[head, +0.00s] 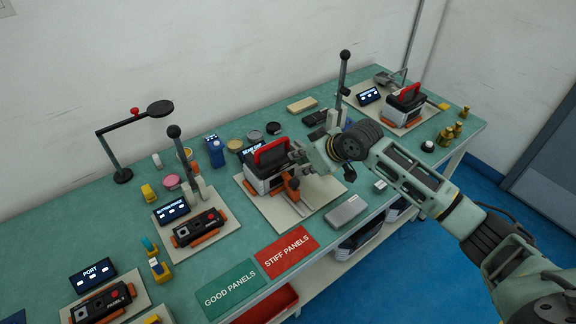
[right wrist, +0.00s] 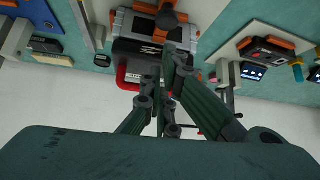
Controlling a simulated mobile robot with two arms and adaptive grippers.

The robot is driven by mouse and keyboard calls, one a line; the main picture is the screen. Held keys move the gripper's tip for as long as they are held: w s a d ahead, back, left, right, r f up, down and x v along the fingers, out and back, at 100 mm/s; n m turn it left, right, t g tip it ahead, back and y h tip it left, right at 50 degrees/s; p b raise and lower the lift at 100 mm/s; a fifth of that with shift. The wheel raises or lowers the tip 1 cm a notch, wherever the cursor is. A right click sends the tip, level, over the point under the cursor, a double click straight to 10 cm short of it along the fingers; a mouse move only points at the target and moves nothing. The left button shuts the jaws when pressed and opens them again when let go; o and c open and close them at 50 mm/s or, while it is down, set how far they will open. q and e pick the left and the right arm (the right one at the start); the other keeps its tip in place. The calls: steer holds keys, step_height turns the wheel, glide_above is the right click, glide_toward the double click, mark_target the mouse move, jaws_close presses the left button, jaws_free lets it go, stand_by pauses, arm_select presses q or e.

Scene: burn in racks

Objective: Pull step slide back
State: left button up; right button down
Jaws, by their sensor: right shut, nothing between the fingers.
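A black and white unit (head: 258,182) with a red handle (head: 270,150) stands on a beige base plate (head: 317,197) in the middle of the bench. An orange block (head: 291,190) sits at its right front, by a rail on the plate; I cannot tell which part is the step slide. My right gripper (head: 297,157) is shut and empty, close to the right side of the unit. In the right wrist view, the gripper (right wrist: 168,62) reaches toward the unit (right wrist: 150,48) and the red handle (right wrist: 126,76); contact is unclear. My left gripper is not in view.
A tall black-knobbed lever (head: 343,85) rises behind my right gripper. Similar stations stand left (head: 230,222) and far right (head: 425,117). A green GOOD PANELS mat (head: 232,290), a red STIFF PANELS mat (head: 287,251) and a grey box (head: 346,211) lie along the front edge.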

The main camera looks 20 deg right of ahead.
mark_target(280, 169)
steer(key=p+x, duration=0.1)
steer(key=x, duration=0.7)
steer(key=shift+a, duration=0.1)
